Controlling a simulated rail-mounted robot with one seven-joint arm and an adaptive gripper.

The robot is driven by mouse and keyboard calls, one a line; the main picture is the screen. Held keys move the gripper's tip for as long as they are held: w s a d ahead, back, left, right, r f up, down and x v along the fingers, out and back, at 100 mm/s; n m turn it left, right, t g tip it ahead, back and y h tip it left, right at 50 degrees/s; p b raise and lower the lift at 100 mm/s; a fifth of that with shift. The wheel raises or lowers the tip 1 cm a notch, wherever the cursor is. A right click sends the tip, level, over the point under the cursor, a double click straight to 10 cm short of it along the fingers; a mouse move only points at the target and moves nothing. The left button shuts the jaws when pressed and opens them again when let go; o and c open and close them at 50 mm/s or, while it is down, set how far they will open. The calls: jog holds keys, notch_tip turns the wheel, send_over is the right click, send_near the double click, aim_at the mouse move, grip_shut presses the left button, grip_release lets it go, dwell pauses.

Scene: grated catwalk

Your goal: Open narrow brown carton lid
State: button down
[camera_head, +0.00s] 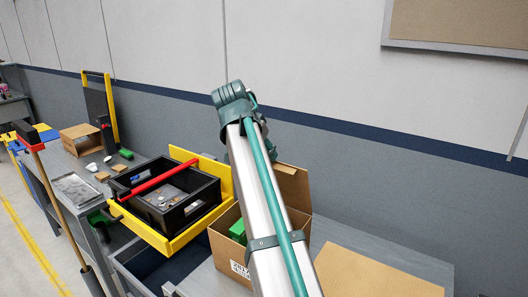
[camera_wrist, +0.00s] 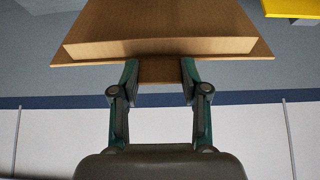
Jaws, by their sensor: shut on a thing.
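A brown carton (camera_head: 222,256) with white print and a green thing inside stands on the grey bench, partly hidden behind my arm. Its brown lid flap (camera_head: 292,186) stands up at the back right. In the wrist view a brown cardboard panel (camera_wrist: 160,24) with a thick edge fills the upper middle. My gripper (camera_wrist: 159,70) has one finger on each side of a narrower brown piece below that edge and is shut on it. This piece looks like part of the carton lid. In the head view my arm hides the fingertips.
A black bin (camera_head: 205,187) with a red bar sits in a yellow tray (camera_head: 160,240) left of the carton. A flat brown board (camera_head: 372,276) lies at the right. A small open carton (camera_head: 80,139) stands farther left. The wall is close behind.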

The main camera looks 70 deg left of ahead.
jog(key=c, duration=0.6)
grip_release()
jog(key=shift+o, duration=0.2)
jog(key=v, duration=1.2)
jog(key=shift+s+d, duration=0.1)
